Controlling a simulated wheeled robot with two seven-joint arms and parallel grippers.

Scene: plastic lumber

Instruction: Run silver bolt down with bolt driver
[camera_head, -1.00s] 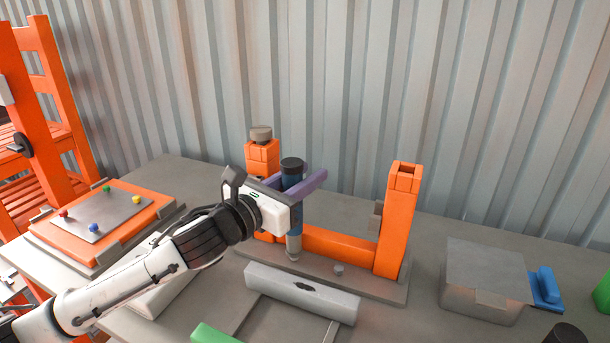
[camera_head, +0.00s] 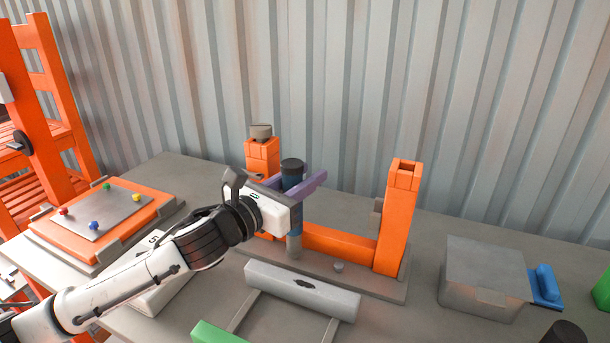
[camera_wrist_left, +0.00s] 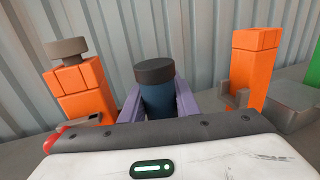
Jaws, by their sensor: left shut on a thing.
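My left gripper (camera_head: 296,182) is shut on the bolt driver (camera_head: 292,168), a dark blue upright cylinder with a black cap and a grey lower end. The purple fingers clasp its upper part; the driver also shows in the left wrist view (camera_wrist_left: 156,90). Its grey tip (camera_head: 294,246) stands at the grey base plate (camera_head: 375,287) of the orange frame. Whatever lies under the tip is hidden. A small silver bolt (camera_head: 339,267) stands on the plate to the right of the driver. My right gripper is not in view.
Orange posts (camera_head: 399,215) rise at both ends of the plate, joined by a low orange beam (camera_head: 340,244). A grey bar (camera_head: 302,290) lies in front. A grey metal box (camera_head: 486,280) stands at right, an orange board (camera_head: 103,222) with coloured knobs at left.

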